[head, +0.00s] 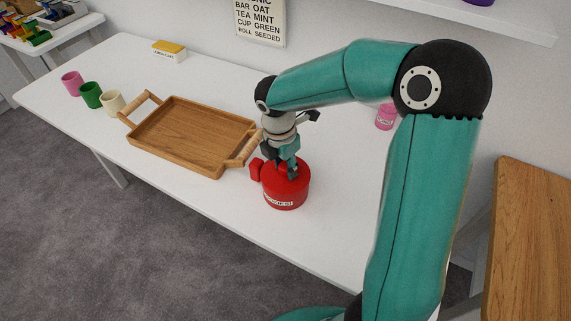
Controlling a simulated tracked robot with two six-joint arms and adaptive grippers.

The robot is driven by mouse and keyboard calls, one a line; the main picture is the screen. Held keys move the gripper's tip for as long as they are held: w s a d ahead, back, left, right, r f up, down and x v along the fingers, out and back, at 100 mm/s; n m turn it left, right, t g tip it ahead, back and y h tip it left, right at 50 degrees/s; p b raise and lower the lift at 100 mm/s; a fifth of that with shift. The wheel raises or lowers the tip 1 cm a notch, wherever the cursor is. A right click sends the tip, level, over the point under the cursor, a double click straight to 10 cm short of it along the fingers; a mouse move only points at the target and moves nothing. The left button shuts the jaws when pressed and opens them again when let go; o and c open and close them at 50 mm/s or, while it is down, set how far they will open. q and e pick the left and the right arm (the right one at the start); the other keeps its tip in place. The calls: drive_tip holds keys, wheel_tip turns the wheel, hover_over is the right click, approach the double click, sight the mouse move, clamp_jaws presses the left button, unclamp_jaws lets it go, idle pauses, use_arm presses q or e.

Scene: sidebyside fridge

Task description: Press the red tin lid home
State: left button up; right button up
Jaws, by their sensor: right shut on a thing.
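The red tin (285,195) stands upright on the white table, with a pale label on its front. Its red lid (298,176) is on top of the tin; I cannot tell how firmly it is seated. My right gripper (286,172) points down over the tin and is shut on the lid's top, hiding part of it. A small red piece (256,169) shows at the tin's left side. My left gripper is not in view.
A wooden tray (185,130) with handles lies left of the tin, close to it. Pink (72,83), green (91,95) and cream (112,103) cups stand at the far left. A yellow-lidded box (169,51) and a pink jar (386,117) stand farther back. The table front is clear.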

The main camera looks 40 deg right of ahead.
sight(281, 168)
drive_tip(key=shift+f, duration=0.1)
drive_tip(key=o, duration=1)
drive_tip(key=r, duration=0.4)
drive_tip(key=a+r, duration=0.1)
drive_tip(key=r, duration=0.6)
drive_tip(key=shift+a+r, duration=0.25)
drive_tip(key=shift+r, duration=0.15)
